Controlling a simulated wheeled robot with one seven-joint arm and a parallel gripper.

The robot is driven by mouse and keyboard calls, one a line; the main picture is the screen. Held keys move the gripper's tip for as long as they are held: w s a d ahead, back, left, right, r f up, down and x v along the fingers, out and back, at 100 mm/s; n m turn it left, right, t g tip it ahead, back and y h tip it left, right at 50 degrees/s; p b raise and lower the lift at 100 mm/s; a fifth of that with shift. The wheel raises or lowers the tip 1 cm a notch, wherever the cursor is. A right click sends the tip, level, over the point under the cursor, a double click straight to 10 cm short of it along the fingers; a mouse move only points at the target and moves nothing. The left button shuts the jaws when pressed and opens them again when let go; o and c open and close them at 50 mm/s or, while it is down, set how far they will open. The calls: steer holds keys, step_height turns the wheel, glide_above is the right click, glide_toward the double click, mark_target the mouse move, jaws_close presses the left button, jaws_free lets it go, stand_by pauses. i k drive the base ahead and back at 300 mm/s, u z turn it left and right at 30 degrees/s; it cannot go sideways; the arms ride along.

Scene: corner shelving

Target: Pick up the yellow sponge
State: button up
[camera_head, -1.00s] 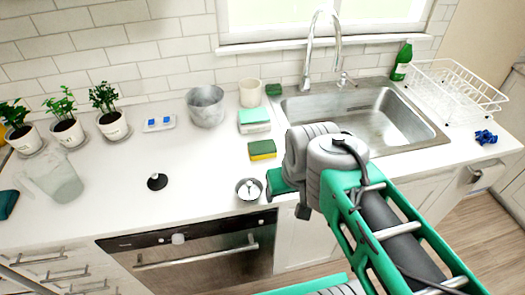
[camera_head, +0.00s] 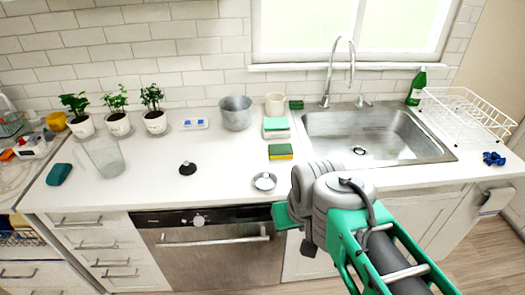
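The yellow sponge (camera_head: 281,155) lies on the white counter, left of the sink. It has a dark green top layer and a yellow lower layer. My arm reaches in from the lower right, and its green end (camera_head: 287,216) is in front of the counter's front edge, below the sponge and apart from it. My gripper's fingers are hidden behind the arm, so I cannot see whether they are open.
A small metal lid (camera_head: 264,182) lies near the counter edge. Behind the sponge are a stacked green-and-white block (camera_head: 276,130), a metal pot (camera_head: 236,114) and a cream cup (camera_head: 275,103). The sink (camera_head: 375,135) is to the right. The counter's middle is mostly clear.

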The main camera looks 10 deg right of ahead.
mark_target(284, 152)
steer(key=u, duration=0.4)
steer(key=i, duration=1)
steer(key=z, duration=0.1)
